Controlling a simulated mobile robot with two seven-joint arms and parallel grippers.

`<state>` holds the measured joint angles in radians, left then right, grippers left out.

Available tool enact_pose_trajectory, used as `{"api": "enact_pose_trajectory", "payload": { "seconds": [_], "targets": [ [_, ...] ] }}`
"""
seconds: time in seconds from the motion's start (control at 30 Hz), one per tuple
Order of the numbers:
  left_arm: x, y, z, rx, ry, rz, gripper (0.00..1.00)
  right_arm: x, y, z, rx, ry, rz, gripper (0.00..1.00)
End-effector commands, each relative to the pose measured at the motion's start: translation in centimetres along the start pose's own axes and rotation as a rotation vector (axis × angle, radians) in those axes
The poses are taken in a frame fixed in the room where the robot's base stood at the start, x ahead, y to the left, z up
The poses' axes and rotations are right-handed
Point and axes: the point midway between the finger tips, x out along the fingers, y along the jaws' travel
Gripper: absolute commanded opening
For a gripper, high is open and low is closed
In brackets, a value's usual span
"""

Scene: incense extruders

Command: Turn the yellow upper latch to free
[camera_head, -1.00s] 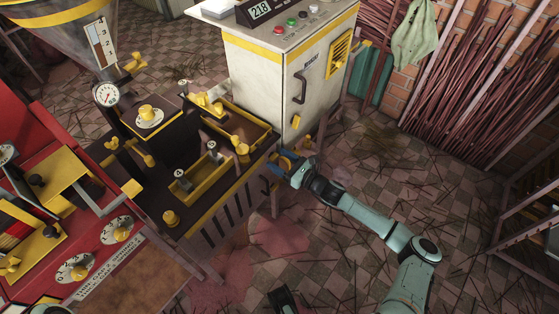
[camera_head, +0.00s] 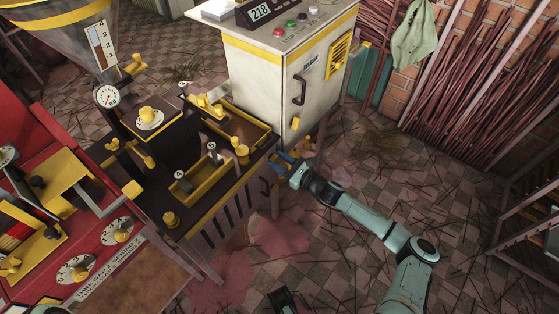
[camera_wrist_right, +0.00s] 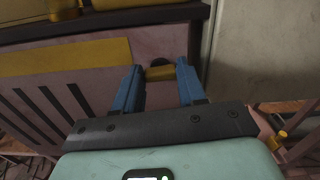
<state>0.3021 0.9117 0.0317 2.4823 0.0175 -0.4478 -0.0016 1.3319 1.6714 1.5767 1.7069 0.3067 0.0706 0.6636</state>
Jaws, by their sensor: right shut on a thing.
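My right gripper (camera_head: 283,163) reaches in from the right, at the side of the dark workbench below the cabinet's corner. In the right wrist view its two blue fingers (camera_wrist_right: 158,85) stand on either side of a small yellow piece (camera_wrist_right: 158,73) with a dark round part behind it, and they are shut on it. It looks like a yellow latch on the bench's side, but I cannot tell its turned position. In the head view the fingers largely hide it.
The white cabinet (camera_head: 310,85) with a grey handle stands just behind my right gripper. The dark bench (camera_head: 215,195) carries yellow trays and knobs. A red machine (camera_head: 95,215) is at the left. The tiled floor (camera_head: 370,170) to the right is open, with scattered sticks.

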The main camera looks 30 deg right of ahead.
Motion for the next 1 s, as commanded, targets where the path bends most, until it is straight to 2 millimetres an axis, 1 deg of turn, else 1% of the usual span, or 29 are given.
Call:
{"api": "enact_pose_trajectory", "payload": {
  "seconds": [0.17,0.57,0.7,1.0],
  "targets": [
    [-0.5,0.2,0.7,0.002,-0.02,0.001,0.43,0.0,0.1,0.1,-0.132,-0.001,0.0,0.1],
    [-0.5,0.1,0.8,0.002,-0.022,0.0,0.43,0.0,0.3,-0.1,-0.511,-0.002,0.0,0.1],
    [-0.2,0.1,0.6,0.002,-0.018,0.0,0.43,0.0,0.3,-0.1,-0.64,-0.002,0.0,0.1],
    [0.5,-0.2,-0.6,-0.001,0.016,-0.001,0.43,0.0,0.4,-0.2,-0.864,-0.002,0.0,0.1]
  ]
}}
